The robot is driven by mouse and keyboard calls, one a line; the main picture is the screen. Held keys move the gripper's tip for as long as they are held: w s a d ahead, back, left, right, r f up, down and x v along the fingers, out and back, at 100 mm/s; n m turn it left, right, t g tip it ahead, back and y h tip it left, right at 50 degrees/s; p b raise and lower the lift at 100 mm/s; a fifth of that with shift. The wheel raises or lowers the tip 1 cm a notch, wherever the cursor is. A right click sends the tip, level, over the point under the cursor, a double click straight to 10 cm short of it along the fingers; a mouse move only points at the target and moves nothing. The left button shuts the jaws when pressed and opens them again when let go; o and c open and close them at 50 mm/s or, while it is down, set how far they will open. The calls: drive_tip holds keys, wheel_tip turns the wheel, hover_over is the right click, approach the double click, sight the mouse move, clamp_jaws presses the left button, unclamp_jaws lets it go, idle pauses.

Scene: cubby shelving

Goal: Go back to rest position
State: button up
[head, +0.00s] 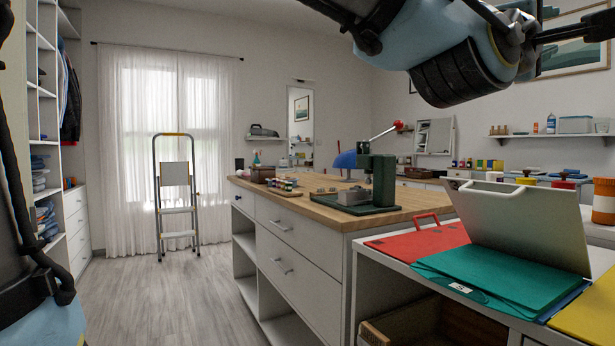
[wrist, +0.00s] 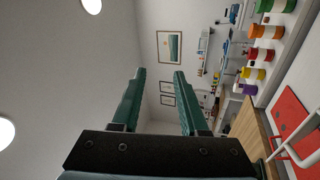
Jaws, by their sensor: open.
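My gripper (wrist: 158,73) shows in the wrist view with its two green fingers apart and nothing between them. It is held up in the air, with the wall and ceiling behind it. In the head view my arm crosses the top right, and the gripper's fingers are not clearly seen there.
A white cabinet at the lower right carries a red folder (head: 420,238), a green folder (head: 500,276), a yellow folder (head: 588,318) and a grey file holder (head: 530,228). A wooden-topped island (head: 310,203) stands mid-room. A stepladder (head: 175,195) stands by the window. Floor (head: 170,290) at left is clear.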

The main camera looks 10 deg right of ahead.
drive_tip(key=w+a+f+m+t+y, duration=0.1)
drive_tip(key=w+a+f+y, duration=0.25)
drive_tip(key=w+f, duration=0.45)
drive_tip(key=w+a+f+m+t+y, duration=0.15)
drive_tip(key=w+f+y, duration=0.25)
drive_tip(key=w+f, duration=0.4)
drive_tip(key=w+a+f+y, duration=0.5)
drive_tip(key=w+a+f, duration=0.3)
drive_tip(key=a+f, duration=0.4)
drive_tip(key=w+a+f+g+y, duration=0.1)
drive_tip(key=a+f+g+y, duration=0.35)
drive_tip(key=a+f, duration=0.8)
drive_tip(key=s+a+f+m+g+y, duration=0.15)
drive_tip(key=s+a+f, duration=0.25)
drive_tip(key=a, duration=0.4)
drive_tip(key=s+a+f+g+y, duration=0.2)
drive_tip(key=s+a+f, duration=0.1)
drive_tip(key=a+f, duration=0.3)
wheel_tip(320, 180, down, 16)
drive_tip(key=s+g+b, duration=0.1)
drive_tip(key=s+b, duration=0.1)
drive_tip(key=b, duration=1.5)
wheel_tip(320, 180, up, 38)
drive_tip(key=p, duration=3.8)
drive_tip(key=shift+a+f, duration=0.25)
drive_tip(key=shift+a, duration=0.15)
drive_tip(key=shift+d, duration=0.1)
